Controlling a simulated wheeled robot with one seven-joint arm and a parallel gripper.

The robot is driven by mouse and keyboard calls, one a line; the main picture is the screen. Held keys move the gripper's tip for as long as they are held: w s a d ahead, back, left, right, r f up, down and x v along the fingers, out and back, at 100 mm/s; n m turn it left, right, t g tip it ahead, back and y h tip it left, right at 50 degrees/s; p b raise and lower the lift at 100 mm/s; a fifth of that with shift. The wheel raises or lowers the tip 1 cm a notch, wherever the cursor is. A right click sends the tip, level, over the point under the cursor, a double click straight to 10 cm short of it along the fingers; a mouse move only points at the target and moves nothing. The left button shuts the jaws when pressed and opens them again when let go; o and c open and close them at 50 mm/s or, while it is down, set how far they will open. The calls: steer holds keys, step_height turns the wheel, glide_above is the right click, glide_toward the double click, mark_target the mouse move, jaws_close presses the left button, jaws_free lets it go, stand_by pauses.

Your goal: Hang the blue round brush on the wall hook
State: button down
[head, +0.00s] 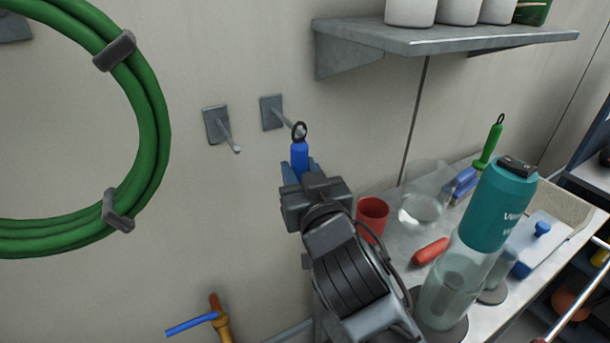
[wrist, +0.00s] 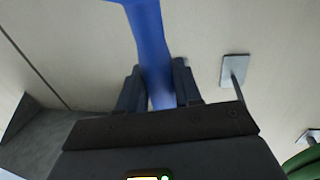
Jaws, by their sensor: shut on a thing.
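My gripper (head: 301,174) is shut on a blue handle, taken as the blue round brush (head: 299,157), with a dark ring at its top. Its brush head is hidden. In the wrist view the blue handle (wrist: 151,40) runs between the two fingers of my gripper (wrist: 158,82). Two grey wall hooks stick out from the wall: a left hook (head: 217,126) and a right hook (head: 271,113). The ring overlaps the tip of the right hook in the head view. I cannot tell whether the ring is around the peg or in front of it.
A green hose coil (head: 150,110) hangs at left. A grey shelf (head: 440,38) with white containers is above right. A bench at right holds a red cup (head: 372,214), a clear jar (head: 425,190), a teal bottle (head: 497,210) and a green-handled tool (head: 489,147).

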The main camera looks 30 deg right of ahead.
steer(key=shift+w, duration=0.5)
steer(key=shift+w+f+b, duration=0.45)
steer(key=shift+w+b, duration=0.1)
steer(key=shift+b, duration=0.1)
steer(key=c, duration=0.7)
jaws_free()
